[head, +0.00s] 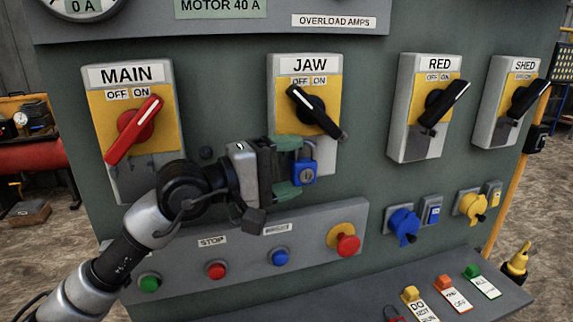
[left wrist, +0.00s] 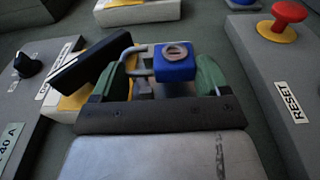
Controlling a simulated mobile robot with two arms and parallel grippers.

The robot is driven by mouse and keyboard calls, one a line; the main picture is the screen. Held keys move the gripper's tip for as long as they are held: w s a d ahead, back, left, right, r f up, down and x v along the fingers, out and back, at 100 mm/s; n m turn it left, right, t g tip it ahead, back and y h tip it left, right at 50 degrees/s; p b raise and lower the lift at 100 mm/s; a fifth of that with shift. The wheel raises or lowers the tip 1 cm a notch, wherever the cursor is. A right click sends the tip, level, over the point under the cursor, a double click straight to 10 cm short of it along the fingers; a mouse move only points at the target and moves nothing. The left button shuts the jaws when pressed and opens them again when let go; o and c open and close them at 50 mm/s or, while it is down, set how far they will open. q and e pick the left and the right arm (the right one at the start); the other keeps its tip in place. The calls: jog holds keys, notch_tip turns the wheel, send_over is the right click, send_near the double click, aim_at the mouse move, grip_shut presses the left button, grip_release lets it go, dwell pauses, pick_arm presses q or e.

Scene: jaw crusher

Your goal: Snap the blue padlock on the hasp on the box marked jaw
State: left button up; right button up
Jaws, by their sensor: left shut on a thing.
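The blue padlock (head: 306,173) is at the lower part of the box marked jaw (head: 336,85). My left gripper (head: 287,170) is shut on it, with green fingertips above and below. In the left wrist view the padlock (left wrist: 175,64) sits between the green fingertips (left wrist: 167,78), its grey shackle toward the box. The hasp is mostly hidden behind padlock and gripper; I cannot tell whether the shackle is through it or closed. The jaw box's black handle (head: 316,112) slants, its white-marked end toward OFF. My right gripper is not in view.
The main box (head: 130,115) with a red handle is left; the red box (head: 428,108) and shed box (head: 509,100) are right. Below are push buttons (head: 216,270), a red mushroom button (head: 346,243) and blue and yellow sockets. Padlocks and tags (head: 452,293) lie on the ledge.

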pick_arm(q)
jog(key=shift+s, duration=0.1)
dwell(0.6)
jog(key=shift+b, duration=0.45)
jog(key=shift+b, duration=0.45)
dwell(0.8)
jog(key=shift+b, duration=0.35)
jog(key=shift+w+a+b, duration=0.2)
jog(key=shift+w+b, duration=0.15)
jog(key=shift+w, duration=0.35)
jog(key=o, duration=1)
jog(key=shift+r, duration=0.1)
jog(key=shift+a, duration=0.1)
